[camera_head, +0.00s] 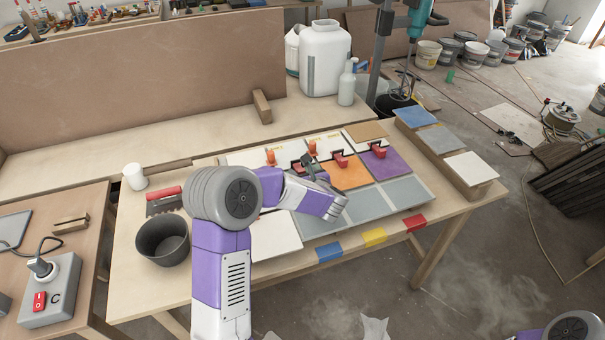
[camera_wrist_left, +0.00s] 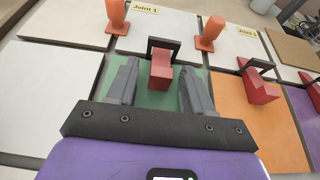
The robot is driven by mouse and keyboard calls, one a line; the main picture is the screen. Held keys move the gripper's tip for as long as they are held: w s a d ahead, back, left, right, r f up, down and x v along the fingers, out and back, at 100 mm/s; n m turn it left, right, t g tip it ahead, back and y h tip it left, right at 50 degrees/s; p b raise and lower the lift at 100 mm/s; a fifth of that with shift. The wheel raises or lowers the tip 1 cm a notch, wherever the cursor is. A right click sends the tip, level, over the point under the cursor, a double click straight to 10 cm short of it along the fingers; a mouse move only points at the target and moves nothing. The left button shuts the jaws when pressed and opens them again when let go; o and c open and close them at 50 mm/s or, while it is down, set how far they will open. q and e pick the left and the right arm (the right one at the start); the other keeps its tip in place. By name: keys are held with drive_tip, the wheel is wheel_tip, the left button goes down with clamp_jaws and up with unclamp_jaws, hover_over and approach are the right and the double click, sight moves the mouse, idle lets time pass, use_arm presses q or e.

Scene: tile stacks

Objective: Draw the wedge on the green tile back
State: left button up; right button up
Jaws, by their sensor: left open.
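In the left wrist view, the green tile (camera_wrist_left: 153,98) lies in the tile grid. A red wedge (camera_wrist_left: 160,76) with a black loop at its far end sits on it. My left gripper (camera_wrist_left: 158,72) is open, with one finger on each side of the wedge and a visible gap on both sides. In the head view, my left gripper (camera_head: 309,162) is over the back part of the tile board, and my arm hides the green tile. My right gripper is out of view; only part of my right arm shows at the bottom right.
An orange tile (camera_head: 348,176) and a purple tile (camera_head: 386,164) carry similar red wedges. Orange pegs (camera_wrist_left: 208,32) stand at joints behind the green tile. A sample rail (camera_head: 457,170) borders the right.

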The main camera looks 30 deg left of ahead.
use_arm(q)
drive_tip(key=shift+w+a+f, duration=0.15)
drive_tip(key=shift+w+a, duration=0.1)
clamp_jaws()
drive_tip(key=v, duration=0.4)
drive_tip(key=shift+s+d+f, duration=0.1)
drive_tip(key=shift+d+f, duration=0.2)
unclamp_jaws()
drive_tip(key=shift+s, duration=0.15)
